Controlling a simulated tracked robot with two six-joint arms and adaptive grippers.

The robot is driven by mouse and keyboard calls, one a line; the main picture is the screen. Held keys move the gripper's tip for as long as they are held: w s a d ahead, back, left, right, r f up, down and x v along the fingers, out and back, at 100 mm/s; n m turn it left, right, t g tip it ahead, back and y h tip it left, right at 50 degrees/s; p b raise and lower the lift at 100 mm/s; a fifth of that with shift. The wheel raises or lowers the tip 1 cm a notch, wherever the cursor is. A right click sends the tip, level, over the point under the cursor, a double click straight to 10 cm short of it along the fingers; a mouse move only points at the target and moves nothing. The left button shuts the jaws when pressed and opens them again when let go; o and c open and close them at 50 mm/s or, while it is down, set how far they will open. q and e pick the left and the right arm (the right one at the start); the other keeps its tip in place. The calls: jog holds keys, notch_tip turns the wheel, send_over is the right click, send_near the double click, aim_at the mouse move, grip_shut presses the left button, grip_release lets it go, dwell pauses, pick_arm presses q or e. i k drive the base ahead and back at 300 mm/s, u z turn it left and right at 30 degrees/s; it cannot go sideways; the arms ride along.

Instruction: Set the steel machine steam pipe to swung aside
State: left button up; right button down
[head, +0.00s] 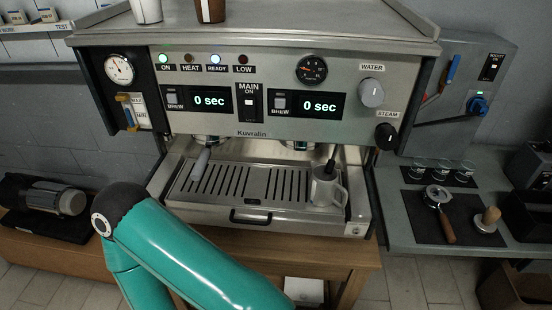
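The steel machine (252,133), labelled Kuvralin, stands in the middle of the head view. A thin dark rod (331,161) hangs at the right of its working bay and looks like the steam pipe. Its lower end reaches down to or into a grey mug (326,188) on the drip tray; I cannot tell exactly where the tip is. The black STEAM knob (386,136) is on the right of the front panel, below the WATER knob (371,93). Neither gripper is in view.
My teal arm link crosses the lower left foreground. A grey handle (201,163) hangs under the left brew group. The drip tray (213,206) is otherwise bare. The right counter (408,234) holds glasses (441,170), a portafilter (438,198) and a tamper (488,218).

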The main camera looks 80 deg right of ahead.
aim_at(331, 163)
jog(key=u, duration=1.5)
jog(key=i, duration=0.15)
jog(key=z, duration=3.7)
